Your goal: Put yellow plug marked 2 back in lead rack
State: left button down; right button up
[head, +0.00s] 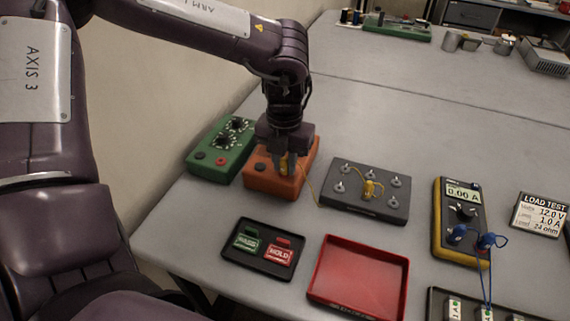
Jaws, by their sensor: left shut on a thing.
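My left gripper (286,168) points down over the orange box (262,178) and is shut on a yellow plug (284,161), mostly hidden between the fingers. Its number cannot be read, and I cannot tell whether the plug is in a socket of the box. My right gripper is out of view.
A green box with dials (221,150) stands left of the orange box. In front are a black tray (262,264) with two tags and an empty red tray (358,278). A yellow meter (463,210) with blue leads and a load test card (540,215) stand right.

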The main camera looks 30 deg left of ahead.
aim_at(285, 158)
pick_arm(q)
jog(key=shift+r, duration=0.2)
pick_arm(e)
jog(key=shift+r, duration=0.1)
pick_arm(q)
jog(key=shift+r+p, duration=0.65)
jog(key=shift+r, duration=0.35)
jog(key=shift+r+p, duration=0.95)
jog(key=shift+r, duration=0.9)
pick_arm(e)
jog(key=shift+d+r, duration=0.1)
jog(key=shift+r, duration=1.4)
